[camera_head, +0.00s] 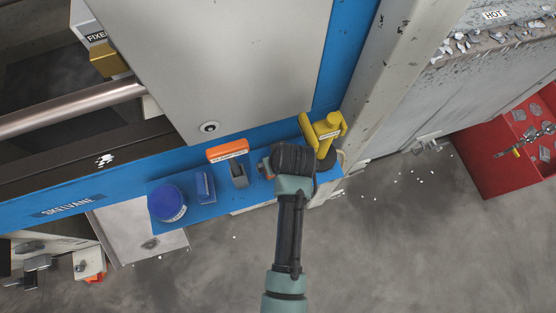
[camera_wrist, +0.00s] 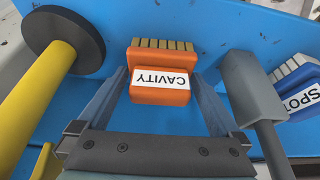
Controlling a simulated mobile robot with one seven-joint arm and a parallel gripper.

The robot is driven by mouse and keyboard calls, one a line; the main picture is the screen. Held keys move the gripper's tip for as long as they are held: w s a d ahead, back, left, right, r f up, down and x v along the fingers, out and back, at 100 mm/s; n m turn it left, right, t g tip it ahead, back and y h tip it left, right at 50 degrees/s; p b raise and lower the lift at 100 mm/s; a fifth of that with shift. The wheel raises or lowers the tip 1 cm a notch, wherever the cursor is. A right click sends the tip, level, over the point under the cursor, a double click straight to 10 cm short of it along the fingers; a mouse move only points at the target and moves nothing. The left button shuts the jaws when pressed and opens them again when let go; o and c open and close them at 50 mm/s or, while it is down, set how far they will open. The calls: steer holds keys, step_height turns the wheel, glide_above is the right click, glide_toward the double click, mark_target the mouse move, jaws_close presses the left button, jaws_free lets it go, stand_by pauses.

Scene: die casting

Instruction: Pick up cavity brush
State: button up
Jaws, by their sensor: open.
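The cavity brush is an orange block with pale bristles and an upside-down CAVITY label. In the wrist view the brush (camera_wrist: 160,97) lies between the two fingers of my gripper (camera_wrist: 160,100). The fingers are apart, one at each side of it, with the bristles toward the top of the picture. I cannot tell whether either finger touches it.
A yellow tool with a black disc (camera_wrist: 58,40) stands close on one side. A grey tool (camera_wrist: 250,90) and a blue SPOT brush (camera_wrist: 300,90) are on the other. A blue jar (camera_head: 166,203) is farther left on the shelf; a red bin (camera_head: 485,160) is at right.

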steer(key=shift+w+a+f, duration=0.1)
steer(key=shift+w+f, duration=0.1)
steer(key=shift+f, duration=0.35)
steer(key=shift+c, duration=0.2)
steer(key=c, duration=1.2)
steer(key=shift+r, duration=0.1)
step_height(320, 180, up, 28)
steer(key=p, duration=0.4)
steer(key=shift+p, duration=0.3)
